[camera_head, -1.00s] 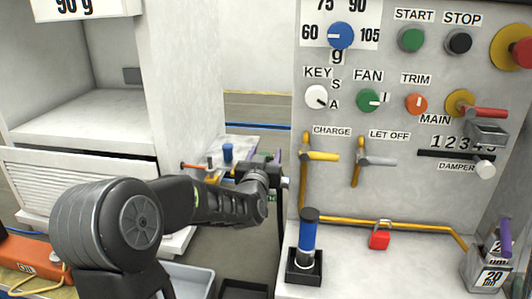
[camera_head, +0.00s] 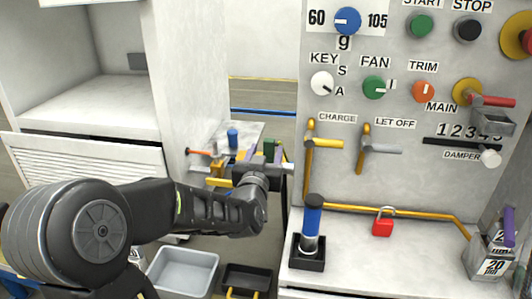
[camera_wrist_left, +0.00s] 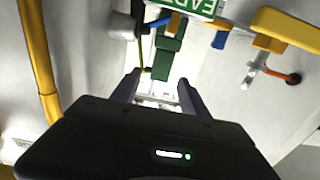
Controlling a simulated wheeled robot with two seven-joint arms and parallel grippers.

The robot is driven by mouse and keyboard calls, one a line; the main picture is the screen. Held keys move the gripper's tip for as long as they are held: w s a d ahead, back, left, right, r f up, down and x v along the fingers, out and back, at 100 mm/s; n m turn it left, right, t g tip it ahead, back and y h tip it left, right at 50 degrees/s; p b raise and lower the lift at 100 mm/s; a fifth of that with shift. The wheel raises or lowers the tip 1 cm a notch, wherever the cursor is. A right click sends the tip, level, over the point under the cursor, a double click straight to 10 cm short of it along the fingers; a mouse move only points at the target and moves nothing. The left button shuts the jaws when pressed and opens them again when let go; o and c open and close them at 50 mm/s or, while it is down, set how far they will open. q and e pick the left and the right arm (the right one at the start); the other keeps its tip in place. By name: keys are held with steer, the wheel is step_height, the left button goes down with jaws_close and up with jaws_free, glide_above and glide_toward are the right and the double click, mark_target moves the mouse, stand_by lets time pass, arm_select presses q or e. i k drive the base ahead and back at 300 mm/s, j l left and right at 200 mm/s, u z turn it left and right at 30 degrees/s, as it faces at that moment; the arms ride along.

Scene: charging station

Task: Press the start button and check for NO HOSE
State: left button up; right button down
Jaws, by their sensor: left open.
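The green start button (camera_head: 420,26) is on the upper part of the grey panel (camera_head: 400,185), under the START label, which the top edge of the head view cuts. The dark stop button (camera_head: 467,29) is to its right. My left gripper (camera_head: 288,167) is at the panel's left edge, beside the yellow charge lever (camera_head: 325,143) and well below and left of the start button. In the left wrist view its two fingers (camera_wrist_left: 158,88) are apart with nothing seen held between them. No NO HOSE text is readable. My right gripper is out of view.
A blue dial (camera_head: 346,20), a key switch (camera_head: 322,83), a fan knob (camera_head: 375,87) and a let-off lever (camera_head: 380,149) are on the panel. A grey tray (camera_head: 183,272) is lower left.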

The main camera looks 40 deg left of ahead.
mark_target(421, 25)
steer(key=k+l, duration=0.75)
steer(key=k, duration=0.15)
